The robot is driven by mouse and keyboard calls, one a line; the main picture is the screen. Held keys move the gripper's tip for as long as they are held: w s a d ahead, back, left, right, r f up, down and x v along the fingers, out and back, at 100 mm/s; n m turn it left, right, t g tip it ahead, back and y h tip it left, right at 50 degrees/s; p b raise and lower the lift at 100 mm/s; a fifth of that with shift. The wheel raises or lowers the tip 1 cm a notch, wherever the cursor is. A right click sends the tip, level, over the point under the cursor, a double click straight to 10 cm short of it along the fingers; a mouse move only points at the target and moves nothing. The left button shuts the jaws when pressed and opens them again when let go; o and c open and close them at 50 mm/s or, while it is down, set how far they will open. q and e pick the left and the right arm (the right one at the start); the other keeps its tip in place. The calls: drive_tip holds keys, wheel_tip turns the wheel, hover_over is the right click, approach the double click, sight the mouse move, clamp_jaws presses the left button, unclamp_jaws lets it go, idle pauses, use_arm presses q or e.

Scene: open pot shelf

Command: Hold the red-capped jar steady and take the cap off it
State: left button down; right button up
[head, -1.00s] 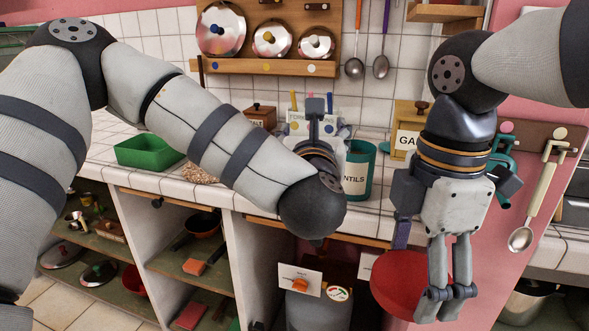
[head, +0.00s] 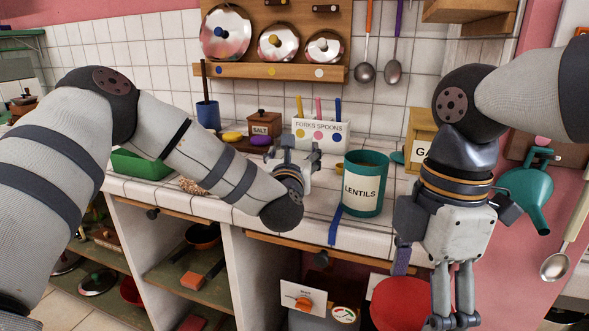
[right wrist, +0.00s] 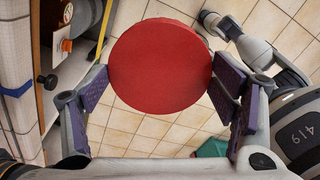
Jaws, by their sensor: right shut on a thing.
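The red round cap (right wrist: 160,65) shows in the right wrist view as a plain flat disc seen from above. It sits between the two finger pads of my right gripper (right wrist: 161,88), which is shut on it. In the head view the cap (head: 402,304) is at the bottom edge, partly behind the near finger. The jar body is not visible; I cannot tell whether it is under the cap. My left gripper (head: 298,158) is over the counter, left of the lentils canister and apart from the cap. Its fingers are too small and overlapped to judge.
The teal lentils canister (head: 366,184) stands near the counter edge with a blue strip (head: 335,226) beside it. Behind are a forks-and-spoons holder (head: 320,133) and a salt box (head: 263,125). A green tray (head: 140,164) lies left. Open shelves are below.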

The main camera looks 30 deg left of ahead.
use_arm(q)
drive_tip(key=shift+w+f, duration=0.1)
drive_tip(key=shift+f, duration=1.45)
drive_tip(key=shift+f, duration=0.25)
drive_tip(key=shift+c, duration=1.3)
unclamp_jaws()
